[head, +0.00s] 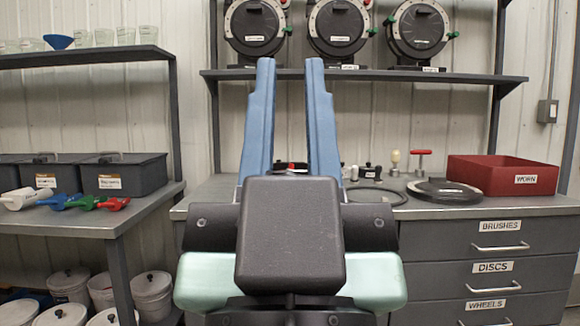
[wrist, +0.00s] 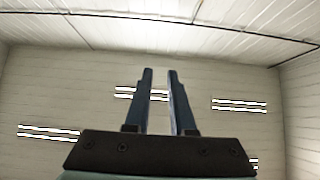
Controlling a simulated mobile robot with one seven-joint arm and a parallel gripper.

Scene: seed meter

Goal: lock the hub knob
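My gripper (head: 290,64) is raised in front of the bench, its two blue fingers pointing up with a clear gap between them. It is open and empty, and it also shows in the wrist view (wrist: 160,75) against the wall and ceiling. Three round seed meters stand on the upper shelf: left (head: 254,30), middle (head: 338,28) and right (head: 422,32). Each has a dark round face; small red or green knobs show at their edges. I cannot tell which part is the hub knob. Part of the bench behind my gripper is hidden, with a red and black item (head: 291,166) partly showing there.
The bench top (head: 500,207) holds a black disc (head: 443,190), a red WORN bin (head: 502,175), a red-handled tool (head: 420,157) and a dark hose (head: 385,190). Left are coloured scoops (head: 85,202) and dark lidded bins (head: 122,174). The shelf (head: 465,77) overhangs the bench.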

